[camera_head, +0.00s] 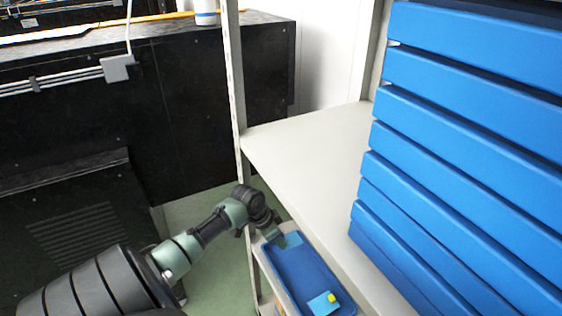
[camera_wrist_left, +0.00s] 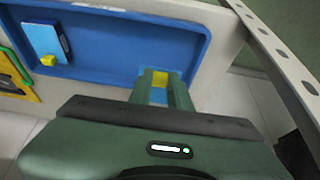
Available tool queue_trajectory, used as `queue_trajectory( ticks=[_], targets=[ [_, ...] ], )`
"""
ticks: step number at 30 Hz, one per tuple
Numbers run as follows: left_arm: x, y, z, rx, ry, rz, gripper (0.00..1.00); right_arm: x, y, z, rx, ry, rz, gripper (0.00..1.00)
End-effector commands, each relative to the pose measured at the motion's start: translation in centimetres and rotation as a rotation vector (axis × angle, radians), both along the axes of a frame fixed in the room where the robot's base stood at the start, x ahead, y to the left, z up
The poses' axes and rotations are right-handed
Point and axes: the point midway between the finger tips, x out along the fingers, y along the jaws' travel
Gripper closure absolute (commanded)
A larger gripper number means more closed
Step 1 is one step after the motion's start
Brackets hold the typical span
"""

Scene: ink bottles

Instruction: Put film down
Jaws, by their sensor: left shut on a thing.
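My left gripper (camera_head: 279,241) reaches over the far end of a blue tray (camera_head: 303,274). It is shut on a light-blue film (camera_head: 293,239) with a yellow grip. In the left wrist view the gripper fingers (camera_wrist_left: 160,88) point into the tray (camera_wrist_left: 112,45), with the yellow grip (camera_wrist_left: 160,78) between them. The fingers hide part of the held film, and I cannot tell whether it touches the tray floor. Another light-blue film (camera_head: 318,305) with a yellow knob lies at the tray's near end. It also shows in the left wrist view (camera_wrist_left: 42,40). My right gripper is out of view.
The tray rests on a lower level of a pale shelf rack. A bare upper shelf (camera_head: 310,150) and a metal post (camera_head: 236,85) are close to my arm. Stacked blue bins (camera_head: 470,150) fill the right. A yellow and green item (camera_wrist_left: 15,78) is beside the tray.

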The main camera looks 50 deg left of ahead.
Motion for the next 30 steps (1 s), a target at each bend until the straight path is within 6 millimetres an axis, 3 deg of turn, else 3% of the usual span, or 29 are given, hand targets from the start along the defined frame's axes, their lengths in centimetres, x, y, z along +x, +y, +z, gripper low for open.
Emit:
queue_trajectory(
  ticks=[3, 15, 30],
  targets=[
    [0.0, -0.1, -2.2, -0.002, 0.0, -0.001, 0.98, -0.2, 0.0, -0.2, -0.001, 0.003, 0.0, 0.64],
    [0.1, -0.1, -6.7, 0.0, -0.002, -0.002, 0.98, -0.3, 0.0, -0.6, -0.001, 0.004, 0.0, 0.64],
    [0.0, -0.1, -7.7, 0.002, -0.002, -0.005, 0.98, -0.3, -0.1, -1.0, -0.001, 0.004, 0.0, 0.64]
  ],
)
